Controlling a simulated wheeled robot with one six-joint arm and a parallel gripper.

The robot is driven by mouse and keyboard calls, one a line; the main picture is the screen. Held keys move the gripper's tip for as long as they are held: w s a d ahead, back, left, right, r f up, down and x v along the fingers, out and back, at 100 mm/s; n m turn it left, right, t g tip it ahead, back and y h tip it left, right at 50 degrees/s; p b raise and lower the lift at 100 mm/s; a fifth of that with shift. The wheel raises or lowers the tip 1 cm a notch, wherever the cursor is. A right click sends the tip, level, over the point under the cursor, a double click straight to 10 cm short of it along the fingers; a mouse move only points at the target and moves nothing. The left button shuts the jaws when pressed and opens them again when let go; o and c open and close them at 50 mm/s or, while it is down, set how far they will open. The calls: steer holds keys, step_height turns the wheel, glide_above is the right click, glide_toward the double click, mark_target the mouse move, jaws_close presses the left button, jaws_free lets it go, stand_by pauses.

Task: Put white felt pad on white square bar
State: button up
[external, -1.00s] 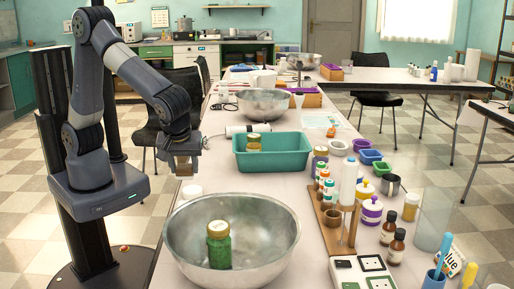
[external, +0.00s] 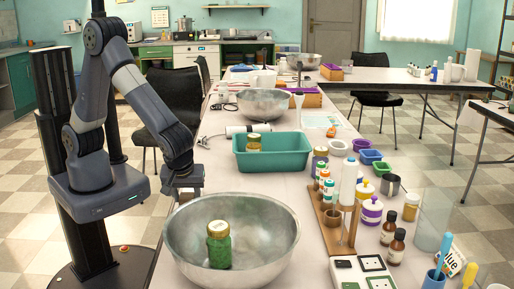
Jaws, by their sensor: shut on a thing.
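My gripper (external: 183,192) points down at the near left edge of the table, just behind the large steel bowl. It is low, at the spot where a small white piece lay, which I take to be the white felt pad. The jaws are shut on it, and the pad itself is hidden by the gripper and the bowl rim. I cannot pick out the white square bar for sure.
The large steel bowl (external: 275,225) with a green jar (external: 219,245) stands close to my gripper. A teal tub (external: 270,165) is behind it. A wooden rack with bottles (external: 333,220) stands to the right, among jars, bottles and a clear cylinder (external: 431,220).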

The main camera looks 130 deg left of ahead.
steer(key=o, duration=1)
steer(key=shift+r, duration=0.1)
steer(key=p+v, duration=0.1)
steer(key=v, duration=1.1)
